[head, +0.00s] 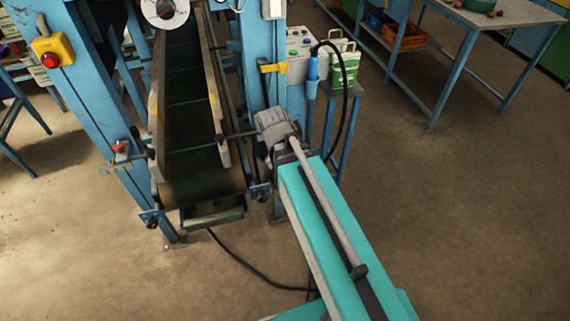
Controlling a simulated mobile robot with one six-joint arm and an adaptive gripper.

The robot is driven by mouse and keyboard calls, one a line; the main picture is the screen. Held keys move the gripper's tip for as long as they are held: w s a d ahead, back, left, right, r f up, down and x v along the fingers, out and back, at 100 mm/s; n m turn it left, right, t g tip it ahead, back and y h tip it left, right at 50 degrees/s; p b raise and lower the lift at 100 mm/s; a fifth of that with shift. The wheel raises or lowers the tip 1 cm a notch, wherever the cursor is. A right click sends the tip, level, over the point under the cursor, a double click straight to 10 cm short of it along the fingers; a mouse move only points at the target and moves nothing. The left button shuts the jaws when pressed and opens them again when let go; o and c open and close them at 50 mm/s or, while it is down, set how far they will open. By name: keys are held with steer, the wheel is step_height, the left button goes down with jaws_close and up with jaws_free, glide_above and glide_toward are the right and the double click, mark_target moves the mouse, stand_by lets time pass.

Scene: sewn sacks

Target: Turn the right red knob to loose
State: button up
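A blue machine frame holds a dark, narrow conveyor belt (188,95) between two pale side rails. A red knob (120,147) sits on the left blue post, by the end of a dark cross rod. No red knob shows on the right post; the grey end of my arm covers that area. My gripper (274,127) is at the right post, at the end of my teal arm. Its fingers cannot be made out, so I cannot tell whether it is open or touching a knob.
A yellow box with a red button (50,61) is at the upper left. A control box (299,45) and green-white canisters (345,65) stand behind my gripper. A workbench (490,14) is at the upper right. A black cable (243,262) lies on the floor. The right floor is clear.

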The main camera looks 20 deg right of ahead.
steer(key=shift+s+a+r+n+g+y+p, duration=0.1)
steer(key=shift+s+r+n+g+y+p, duration=0.15)
steer(key=shift+s+n+y, duration=0.3)
steer(key=shift+s+r+n+g+y+p, duration=0.15)
steer(key=shift+s+r+n+y, duration=0.15)
steer(key=shift+s, duration=0.35)
steer(key=shift+f, duration=0.1)
